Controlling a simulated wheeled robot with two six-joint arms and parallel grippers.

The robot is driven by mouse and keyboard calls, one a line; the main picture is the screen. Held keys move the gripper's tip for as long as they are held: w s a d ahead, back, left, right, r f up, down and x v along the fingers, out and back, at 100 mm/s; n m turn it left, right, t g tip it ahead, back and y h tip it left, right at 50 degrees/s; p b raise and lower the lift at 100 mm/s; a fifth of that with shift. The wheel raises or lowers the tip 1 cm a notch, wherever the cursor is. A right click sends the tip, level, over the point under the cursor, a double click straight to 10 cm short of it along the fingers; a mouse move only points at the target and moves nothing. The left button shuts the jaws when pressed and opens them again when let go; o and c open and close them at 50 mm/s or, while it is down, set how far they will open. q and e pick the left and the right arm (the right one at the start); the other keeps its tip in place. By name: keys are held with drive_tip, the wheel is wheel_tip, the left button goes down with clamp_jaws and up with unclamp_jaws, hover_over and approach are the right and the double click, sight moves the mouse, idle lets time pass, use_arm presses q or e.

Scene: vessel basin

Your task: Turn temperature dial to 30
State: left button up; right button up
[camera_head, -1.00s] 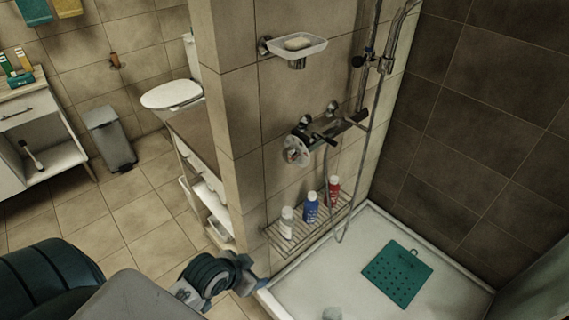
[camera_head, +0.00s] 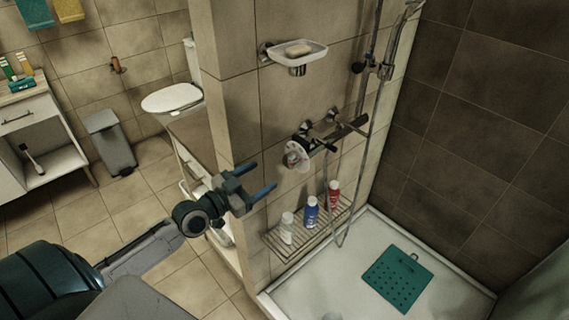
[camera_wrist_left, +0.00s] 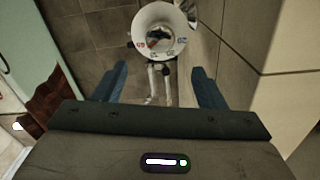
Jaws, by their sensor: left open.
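The temperature dial (camera_head: 296,155) is a round, pale disc at the left end of the shower mixer bar on the tiled wall. In the left wrist view the dial (camera_wrist_left: 159,36) shows as a white ring with red and blue marks and a darker centre. It lies beyond the fingertips, near the middle top. My left gripper (camera_head: 262,181) is open and empty, lower left of the dial in the head view and apart from it. In the left wrist view its two blue fingers (camera_wrist_left: 162,75) stand either side of the space below the dial. The dial's exact setting is too small to read.
A wire shelf (camera_head: 304,232) below the mixer holds a white, a blue and a red bottle. A soap dish (camera_head: 318,48) is on the wall above. The wall's edge stands close to my left gripper. A green mat (camera_head: 397,277) lies in the shower tray.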

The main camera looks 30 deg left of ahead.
sight(287, 162)
use_arm(q)
drive_tip(key=x, duration=0.9)
drive_tip(key=shift+w+d+f, duration=0.15)
drive_tip(key=shift+w+f, duration=0.05)
drive_tip(key=shift+w, duration=0.2)
drive_tip(key=c, duration=1)
